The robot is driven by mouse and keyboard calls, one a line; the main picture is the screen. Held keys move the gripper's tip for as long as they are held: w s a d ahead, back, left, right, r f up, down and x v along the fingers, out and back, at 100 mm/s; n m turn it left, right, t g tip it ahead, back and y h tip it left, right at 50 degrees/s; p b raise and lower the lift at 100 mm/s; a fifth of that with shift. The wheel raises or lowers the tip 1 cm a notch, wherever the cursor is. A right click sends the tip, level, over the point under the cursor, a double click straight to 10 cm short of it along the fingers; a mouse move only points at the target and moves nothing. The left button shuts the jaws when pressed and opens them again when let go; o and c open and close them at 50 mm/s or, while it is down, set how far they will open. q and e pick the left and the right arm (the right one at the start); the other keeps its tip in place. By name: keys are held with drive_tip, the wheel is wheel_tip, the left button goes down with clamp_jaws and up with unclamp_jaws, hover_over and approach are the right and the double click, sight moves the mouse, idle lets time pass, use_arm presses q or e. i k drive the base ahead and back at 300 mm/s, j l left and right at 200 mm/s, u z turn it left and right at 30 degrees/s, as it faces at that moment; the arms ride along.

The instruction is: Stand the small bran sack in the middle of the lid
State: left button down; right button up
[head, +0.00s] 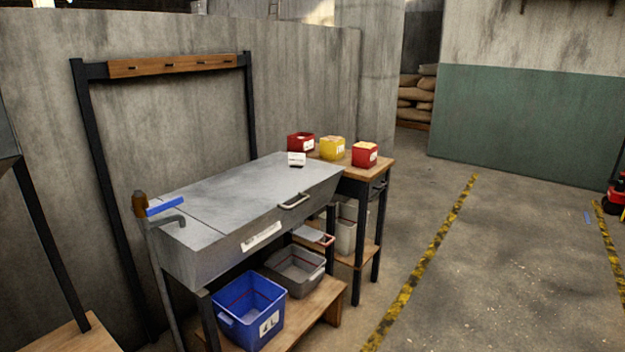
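The grey metal lid (235,195) covers a long steamer-like box against the concrete wall. It lies shut, with a handle (294,201) on its front edge. The middle of the lid is bare. A small white object with a dark base (297,160) stands near the lid's far right edge; I cannot tell what it is. I cannot pick out a small bran sack for certain. Neither of my grippers is in view.
A wooden side table (379,162) right of the box holds two red bins and a yellow bin (332,148). A blue tub (250,309) and a grey tub (293,270) sit on the low shelf. Stacked sacks (416,98) lie far back. Floor at right is mostly clear.

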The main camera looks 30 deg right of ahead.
sight(264, 182)
drive_tip(key=i+l+z, duration=0.4)
drive_tip(key=i, duration=0.15)
drive_tip(key=i+z, duration=0.45)
drive_tip(key=i, duration=0.1)
